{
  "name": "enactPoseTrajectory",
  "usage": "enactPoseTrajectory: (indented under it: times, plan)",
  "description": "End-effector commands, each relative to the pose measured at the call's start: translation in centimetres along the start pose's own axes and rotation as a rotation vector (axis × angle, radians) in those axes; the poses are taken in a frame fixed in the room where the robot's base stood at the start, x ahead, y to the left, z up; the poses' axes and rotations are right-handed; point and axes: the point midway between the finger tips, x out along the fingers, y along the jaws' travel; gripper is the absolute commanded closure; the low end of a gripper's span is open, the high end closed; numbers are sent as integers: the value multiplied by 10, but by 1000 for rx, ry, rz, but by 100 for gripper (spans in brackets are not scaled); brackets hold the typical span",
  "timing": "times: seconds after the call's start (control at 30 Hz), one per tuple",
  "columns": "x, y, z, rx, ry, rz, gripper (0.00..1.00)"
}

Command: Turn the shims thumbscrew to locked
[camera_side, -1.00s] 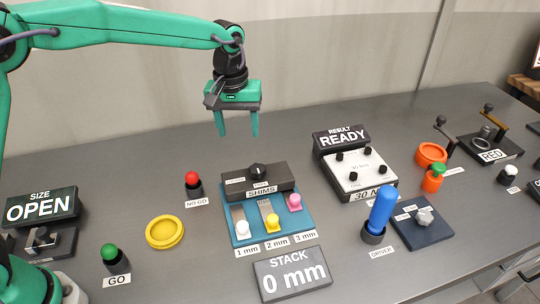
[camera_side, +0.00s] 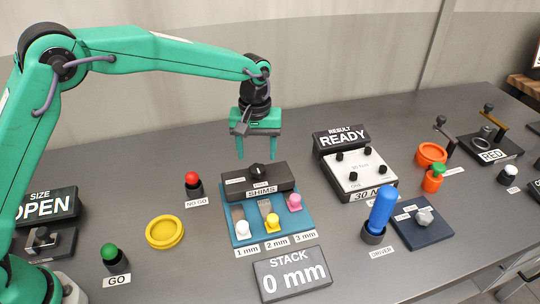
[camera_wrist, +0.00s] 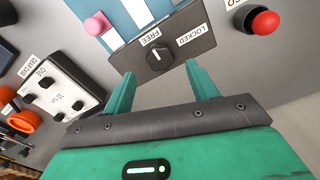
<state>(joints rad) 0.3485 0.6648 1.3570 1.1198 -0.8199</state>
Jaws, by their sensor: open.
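The shims thumbscrew (camera_side: 258,170) is a black knob on top of the dark block labelled SHIMS (camera_side: 283,181). In the wrist view the knob (camera_wrist: 159,58) has a white mark that points toward the FREE label (camera_wrist: 153,38), with the LOCKED label (camera_wrist: 189,35) beside it. My gripper (camera_side: 257,157) is open and empty, pointing down just above and behind the knob. In the wrist view its two green fingers (camera_wrist: 158,82) stand apart, with the knob beyond the gap between them and not touched.
The blue shim tray (camera_side: 236,211) with white, yellow and pink knobs lies in front of the block. A red NO GO button (camera_side: 192,179) stands left. The READY tester (camera_side: 350,165) stands right. Behind the block the table is clear.

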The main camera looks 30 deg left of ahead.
Motion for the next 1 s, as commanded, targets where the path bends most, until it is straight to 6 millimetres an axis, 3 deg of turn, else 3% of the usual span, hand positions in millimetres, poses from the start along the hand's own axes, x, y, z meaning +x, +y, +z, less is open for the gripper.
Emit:
enactPoseTrajectory:
  times: [0.4,0.77,0.83,1.0]
  plan:
    - [46,0,0,0,-2,-2,42]
    - [50,0,0,0,0,0,42]
    - [50,0,0,0,0,0,50]
    - [50,0,0,0,0,0,83]
